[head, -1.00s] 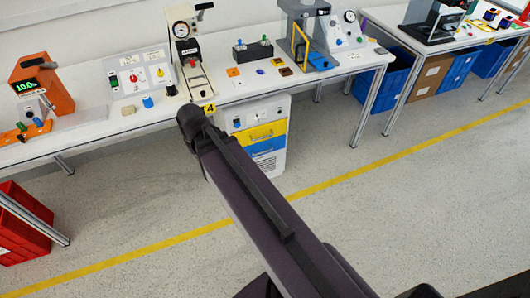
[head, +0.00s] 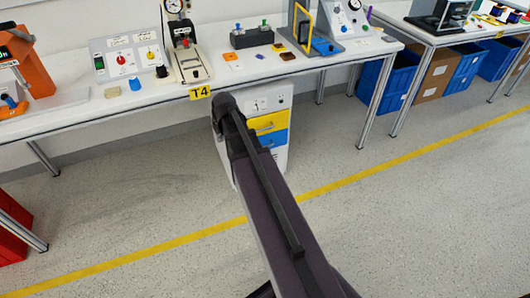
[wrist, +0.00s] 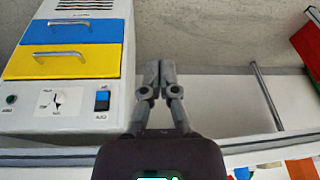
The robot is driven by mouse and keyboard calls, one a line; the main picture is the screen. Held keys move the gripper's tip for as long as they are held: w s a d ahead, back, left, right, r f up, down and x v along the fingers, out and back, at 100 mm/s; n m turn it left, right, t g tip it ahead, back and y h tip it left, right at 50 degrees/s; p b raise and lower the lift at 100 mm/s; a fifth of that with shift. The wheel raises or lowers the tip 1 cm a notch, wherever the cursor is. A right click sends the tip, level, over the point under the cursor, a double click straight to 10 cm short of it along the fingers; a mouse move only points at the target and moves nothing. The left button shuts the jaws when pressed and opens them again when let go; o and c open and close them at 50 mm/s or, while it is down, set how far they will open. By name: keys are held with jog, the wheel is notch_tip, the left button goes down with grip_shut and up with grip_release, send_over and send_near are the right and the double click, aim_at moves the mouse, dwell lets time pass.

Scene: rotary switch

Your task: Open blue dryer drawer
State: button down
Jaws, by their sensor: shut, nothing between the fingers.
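The blue drawer (head: 274,138) is in a white dryer cabinet (head: 276,97) under the table, below a yellow drawer (head: 267,124). Both drawers look shut. In the wrist view, which is upside down, the blue drawer (wrist: 95,31) shows above the yellow one (wrist: 95,61), each with a silver bar handle. My gripper (wrist: 159,65) is shut and empty. In that picture it lies to the right of the cabinet, apart from the blue drawer's handle (wrist: 68,23). In the head view my arm hides the cabinet's left part and the gripper.
The white table (head: 120,120) with several devices stands over the cabinet, its front edge marked T4 (head: 200,93). A table leg (head: 374,105) stands to the right and red crates (head: 10,228) lie at lower left. The floor (head: 400,210) in front is clear.

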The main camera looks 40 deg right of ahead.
jog(key=w+d+f+t+b, duration=0.2)
jog(key=w+d+f+b, duration=0.3)
jog(key=d+f+b, duration=0.65)
jog(key=m+t+h+b, duration=0.1)
jog(key=m+h+b, duration=0.1)
jog(key=b, duration=1)
send_near(265, 144)
jog(key=shift+s+a+r, duration=0.4)
jog(key=shift+s+r, duration=0.2)
jog(key=shift+r, duration=0.05)
jog(key=shift+s+a+r, duration=0.45)
jog(key=shift+s+r, duration=0.15)
jog(key=shift+s, duration=0.05)
jog(key=shift+f, duration=0.1)
jog(key=shift+w+b+x, duration=0.2)
jog(key=shift+b+x, duration=4.05)
jog(key=shift+x, duration=0.6)
jog(key=shift+d, duration=0.1)
